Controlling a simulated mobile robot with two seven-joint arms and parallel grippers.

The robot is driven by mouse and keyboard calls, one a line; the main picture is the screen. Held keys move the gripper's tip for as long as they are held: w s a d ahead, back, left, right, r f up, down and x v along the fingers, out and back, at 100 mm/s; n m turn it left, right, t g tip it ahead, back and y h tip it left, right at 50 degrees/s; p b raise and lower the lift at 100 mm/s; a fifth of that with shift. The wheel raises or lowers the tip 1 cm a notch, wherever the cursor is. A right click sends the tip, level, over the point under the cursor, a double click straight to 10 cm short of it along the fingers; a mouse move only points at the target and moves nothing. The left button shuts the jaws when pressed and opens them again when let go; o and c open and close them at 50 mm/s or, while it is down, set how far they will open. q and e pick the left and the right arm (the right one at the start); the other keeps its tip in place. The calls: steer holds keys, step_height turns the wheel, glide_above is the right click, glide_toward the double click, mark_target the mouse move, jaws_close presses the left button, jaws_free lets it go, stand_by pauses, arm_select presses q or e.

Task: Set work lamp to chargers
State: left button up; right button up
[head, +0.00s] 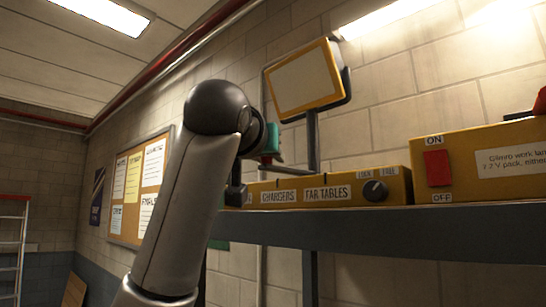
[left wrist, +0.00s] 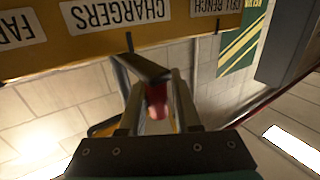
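The work lamp (head: 304,82) is a yellow-framed panel on a dark upright post behind the shelf. Below it, a long yellow label box (head: 330,194) reads CHARGERS and FAR TABLES. In the left wrist view, the label box (left wrist: 60,52) shows upside down, with CELL BENCH also readable. My left gripper (head: 288,166) is above the box by the lamp post, partly hidden by my arm. In the left wrist view, a red grip (left wrist: 156,101) shows between its fingers, beside a dark bar; contact is unclear. My right gripper is not in view.
A black knob (head: 375,190) sits at the label box's right end. A yellow switch box (head: 492,160) with a red ON/OFF switch (head: 437,167) stands to the right on the dark shelf (head: 420,228). A notice board (head: 141,190) hangs on the wall at left.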

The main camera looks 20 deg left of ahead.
arm_select(q)
steer(key=shift+o, duration=0.8)
steer(key=shift+s+a+r, duration=0.1)
steer(key=shift+s+a, duration=0.1)
steer(key=shift+s, duration=0.05)
steer(key=shift+o, duration=0.7)
steer(key=shift+s+a, duration=0.1)
steer(key=shift+o, duration=0.2)
steer(key=shift+d, duration=0.25)
steer(key=s+b, duration=0.9)
steer(key=s, duration=0.6)
steer(key=shift+d, duration=0.1)
